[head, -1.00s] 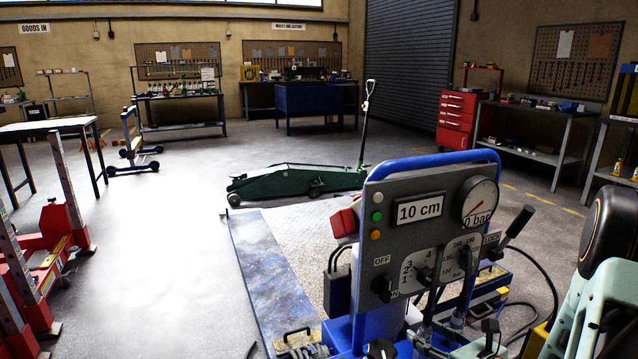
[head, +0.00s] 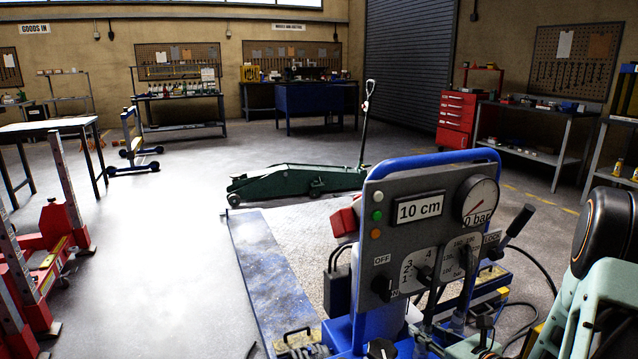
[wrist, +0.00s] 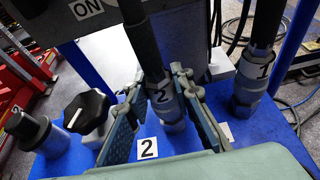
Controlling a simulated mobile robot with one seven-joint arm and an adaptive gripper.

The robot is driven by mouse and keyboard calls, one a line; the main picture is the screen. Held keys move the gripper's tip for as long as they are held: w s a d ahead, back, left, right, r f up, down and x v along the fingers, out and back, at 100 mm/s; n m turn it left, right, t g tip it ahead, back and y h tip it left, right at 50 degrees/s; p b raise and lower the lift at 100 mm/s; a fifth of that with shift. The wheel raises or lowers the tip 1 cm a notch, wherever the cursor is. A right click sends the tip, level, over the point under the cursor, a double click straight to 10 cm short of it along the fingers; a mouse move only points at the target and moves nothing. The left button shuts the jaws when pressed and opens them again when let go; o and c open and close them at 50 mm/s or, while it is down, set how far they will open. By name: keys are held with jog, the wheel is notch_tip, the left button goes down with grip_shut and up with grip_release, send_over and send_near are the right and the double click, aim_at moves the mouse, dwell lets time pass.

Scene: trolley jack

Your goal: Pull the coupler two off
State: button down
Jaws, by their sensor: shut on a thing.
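Coupler two (wrist: 162,92) is a grey collar with a "2" label at the end of a thick dark hose. It stands upright over the blue deck (wrist: 75,168) by a white "2" plate (wrist: 147,148). My gripper (wrist: 160,84) is shut on it, one finger on each side. A metal part (wrist: 174,126) shows below the collar. I cannot tell whether the collar is still joined to it. In the head view the grey control panel (head: 406,262) reads "10 cm" and "0 bar". My arm is at lower right; the gripper and coupler two are not clearly visible there.
Coupler one (wrist: 250,84) with its hose stands close to the right. A black star knob (wrist: 86,112) and a dark capped fitting (wrist: 30,128) are to the left. The green trolley jack (head: 290,180) is on the floor behind, with open floor to the left.

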aim_at(431, 307)
jog(key=shift+r, duration=0.15)
jog(key=shift+r+p, duration=1.8)
jog(key=shift+r, duration=0.6)
jog(key=shift+r+p, duration=1.75)
jog(key=shift+r, duration=0.75)
jog(key=shift+s, duration=0.1)
